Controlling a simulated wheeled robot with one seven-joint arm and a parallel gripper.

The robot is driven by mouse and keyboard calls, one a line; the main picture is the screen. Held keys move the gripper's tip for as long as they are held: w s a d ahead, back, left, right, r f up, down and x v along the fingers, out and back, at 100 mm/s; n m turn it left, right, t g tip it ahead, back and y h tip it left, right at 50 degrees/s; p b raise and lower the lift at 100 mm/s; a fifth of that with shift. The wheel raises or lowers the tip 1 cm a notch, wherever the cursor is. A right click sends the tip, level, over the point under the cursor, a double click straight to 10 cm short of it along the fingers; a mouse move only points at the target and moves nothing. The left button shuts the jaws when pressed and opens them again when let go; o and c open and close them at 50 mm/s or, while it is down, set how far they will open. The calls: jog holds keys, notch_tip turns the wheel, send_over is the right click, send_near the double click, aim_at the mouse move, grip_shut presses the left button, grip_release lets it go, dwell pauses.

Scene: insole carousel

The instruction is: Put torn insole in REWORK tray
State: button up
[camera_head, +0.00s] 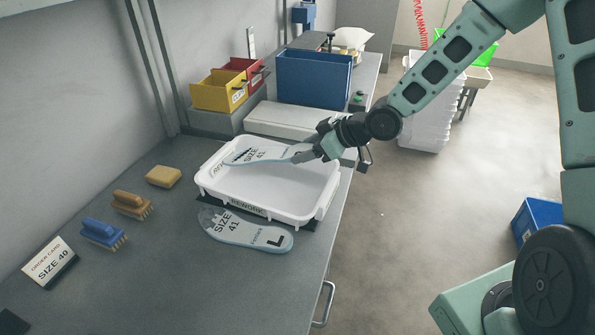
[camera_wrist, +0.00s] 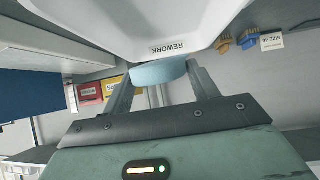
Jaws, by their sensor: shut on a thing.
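The white REWORK tray (camera_head: 325,195) stands on the bench; its labelled wall also shows in the wrist view (camera_wrist: 170,36). My gripper (camera_head: 308,153) is shut on the near end of a pale blue-grey insole (camera_head: 262,151) marked SIZE 41. The insole reaches out over the tray's back half; whether it touches the tray floor is unclear. In the wrist view, my gripper (camera_wrist: 158,78) has its fingers on either side of the insole's rounded pale blue end (camera_wrist: 158,72). A second insole (camera_head: 248,232), marked SIZE 41 and L, lies in front of the tray. I cannot make out a clear tear.
A sponge (camera_head: 163,176), a brown brush (camera_head: 132,204), a blue brush (camera_head: 102,233) and an order card (camera_head: 50,262) reading SIZE 40 lie left of the tray. A blue bin (camera_head: 313,78) and yellow (camera_head: 218,91) and red (camera_head: 246,68) bins stand behind.

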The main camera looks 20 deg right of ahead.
jog(key=shift+f, duration=3.3)
jog(key=shift+f, duration=0.2)
jog(key=o, duration=1)
jog(key=shift+c, duration=0.2)
jog(key=shift+r, duration=0.15)
